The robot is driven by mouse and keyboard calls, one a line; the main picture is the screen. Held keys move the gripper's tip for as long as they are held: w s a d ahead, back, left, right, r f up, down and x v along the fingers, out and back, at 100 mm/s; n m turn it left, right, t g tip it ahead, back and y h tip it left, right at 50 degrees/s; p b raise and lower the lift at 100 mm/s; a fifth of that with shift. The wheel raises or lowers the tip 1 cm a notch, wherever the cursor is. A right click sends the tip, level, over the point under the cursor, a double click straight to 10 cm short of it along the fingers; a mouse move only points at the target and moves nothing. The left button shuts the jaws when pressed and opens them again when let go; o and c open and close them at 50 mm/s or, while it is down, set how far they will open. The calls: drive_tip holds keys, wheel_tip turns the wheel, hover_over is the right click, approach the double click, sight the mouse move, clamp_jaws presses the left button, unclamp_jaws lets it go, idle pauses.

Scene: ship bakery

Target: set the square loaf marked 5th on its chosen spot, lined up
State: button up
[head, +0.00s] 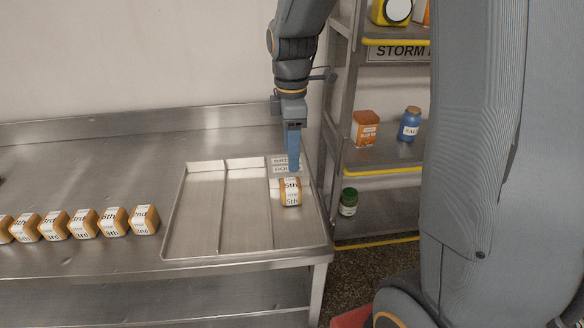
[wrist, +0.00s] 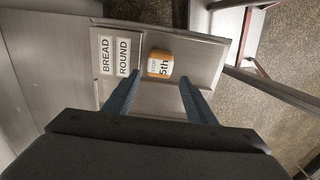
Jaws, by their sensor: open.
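The square loaf marked 5th (head: 290,192) stands in the right compartment of the metal tray (head: 249,258), just in front of the label plates. It is orange-brown with a white label, and also shows in the wrist view (wrist: 160,64). My gripper (head: 293,168) points down behind and above the loaf in the head view. In the wrist view my gripper (wrist: 157,87) is open, with the loaf beyond and between its two fingers, apart from them. Labels reading BREAD and ROUND (wrist: 115,56) lie at the end of that compartment.
Several similar loaves (head: 84,223) stand in a row on the steel counter (head: 80,175), left of the tray. The tray's left and middle compartments look empty. A shelf rack (head: 385,155) with jars and tins stands close on the right.

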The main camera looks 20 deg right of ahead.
drive_tip(key=s+f+m+t, duration=0.1)
drive_tip(key=s+f+m, duration=0.4)
drive_tip(key=s+m, duration=0.8)
drive_tip(key=m, duration=0.2)
drive_tip(key=shift+m, duration=0.4)
